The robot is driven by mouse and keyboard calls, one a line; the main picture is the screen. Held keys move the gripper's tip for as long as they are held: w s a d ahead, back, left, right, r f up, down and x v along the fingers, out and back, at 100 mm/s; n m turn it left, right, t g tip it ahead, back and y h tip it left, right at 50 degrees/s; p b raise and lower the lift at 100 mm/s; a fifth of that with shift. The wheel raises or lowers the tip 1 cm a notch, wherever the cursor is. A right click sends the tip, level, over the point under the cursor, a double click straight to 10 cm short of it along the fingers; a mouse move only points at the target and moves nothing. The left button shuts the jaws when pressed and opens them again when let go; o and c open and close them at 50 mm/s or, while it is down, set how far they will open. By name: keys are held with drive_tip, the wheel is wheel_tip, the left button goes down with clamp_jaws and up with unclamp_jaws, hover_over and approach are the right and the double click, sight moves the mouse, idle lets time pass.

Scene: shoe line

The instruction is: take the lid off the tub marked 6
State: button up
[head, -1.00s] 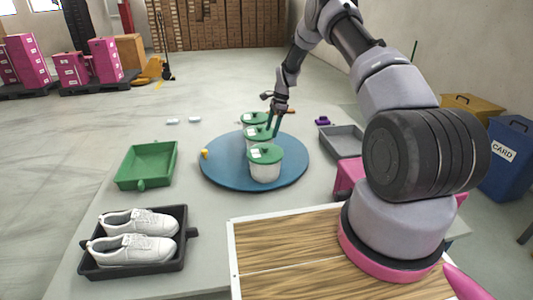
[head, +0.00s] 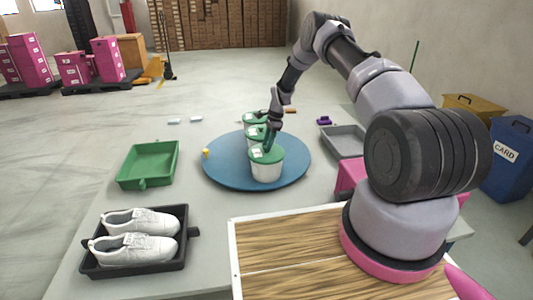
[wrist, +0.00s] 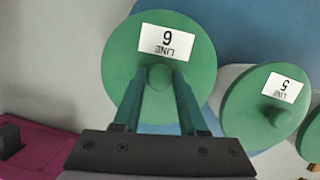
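Three white tubs with green lids stand in a row on a round blue board. The lid marked 6 (wrist: 199,58) shows in the wrist view with its label upside down and a round green knob (wrist: 160,77) at its middle. It appears to be the front tub (head: 266,172) in the head view. My gripper (wrist: 160,73) is open, its green fingers one on each side of the knob. I cannot tell whether they touch it. In the head view my gripper (head: 268,143) is right over the front lid. The lid sits on its tub.
The lid marked 5 (wrist: 258,112) is close beside it in the wrist view. On the table are a green tray (head: 148,165), a black tray (head: 110,267) holding white shoes, and a grey tray (head: 343,139). The blue board (head: 225,172) has bare room on its left.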

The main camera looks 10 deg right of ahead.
clamp_jaws()
drive_tip(key=shift+r, duration=0.1)
